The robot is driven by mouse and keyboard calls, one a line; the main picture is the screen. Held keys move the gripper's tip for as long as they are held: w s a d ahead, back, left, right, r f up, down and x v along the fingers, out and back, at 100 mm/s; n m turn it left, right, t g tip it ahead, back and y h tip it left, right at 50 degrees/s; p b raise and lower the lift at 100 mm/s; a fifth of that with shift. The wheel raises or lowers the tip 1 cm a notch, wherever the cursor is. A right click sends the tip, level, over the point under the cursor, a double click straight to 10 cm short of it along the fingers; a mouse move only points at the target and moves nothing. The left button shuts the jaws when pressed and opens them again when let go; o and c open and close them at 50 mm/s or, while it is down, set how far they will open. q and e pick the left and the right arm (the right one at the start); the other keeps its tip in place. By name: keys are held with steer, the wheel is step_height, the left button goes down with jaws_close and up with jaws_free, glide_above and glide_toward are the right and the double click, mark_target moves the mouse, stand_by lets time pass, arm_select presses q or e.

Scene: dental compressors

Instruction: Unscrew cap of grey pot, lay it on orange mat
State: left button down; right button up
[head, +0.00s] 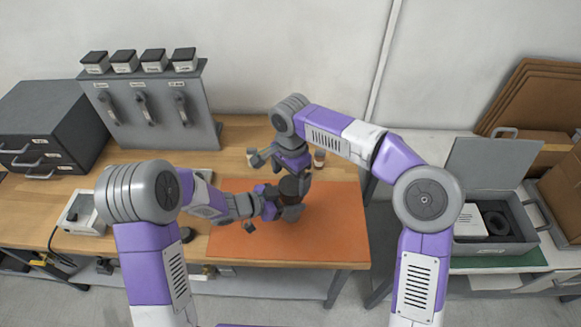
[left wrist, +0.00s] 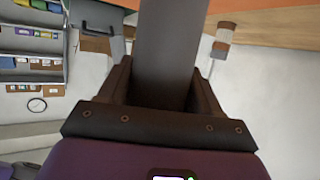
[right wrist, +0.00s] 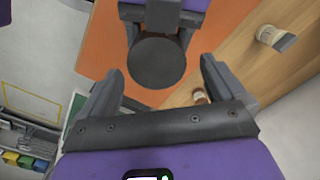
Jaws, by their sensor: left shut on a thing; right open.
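The grey pot (head: 292,212) is held upright above the orange mat (head: 340,225). My left gripper (head: 272,203) is shut on it from the left; in the left wrist view the pot's grey side (left wrist: 168,50) fills the space between the fingers. The dark round cap (head: 289,186) sits on top of the pot. In the right wrist view the cap (right wrist: 157,63) shows as a dark disc. My right gripper (right wrist: 160,80) is open above the cap, with a finger to either side in that view. Whether the fingers touch the cap cannot be told.
Small jars with brown and white parts (head: 319,158) stand behind the mat. A grey rack with handles (head: 150,110) and a drawer unit (head: 45,125) stand at the back left. An open grey case (head: 490,240) is on the right table. The mat's right part is clear.

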mark_target(292, 184)
steer(key=shift+f, duration=2.05)
steer(key=shift+c, duration=0.5)
steer(key=c, duration=1)
steer(key=o, duration=1.2)
steer(key=shift+c, duration=0.2)
steer(key=shift+r, duration=0.1)
step_height(292, 184, up, 4)
steer(key=shift+f, duration=0.1)
steer(key=r, duration=0.3)
steer(key=shift+d+r, duration=0.2)
steer(key=shift+r, duration=0.05)
steer(key=shift+c, duration=0.3)
steer(key=shift+s, duration=0.15)
step_height(292, 184, down, 8)
steer(key=shift+r, duration=0.1)
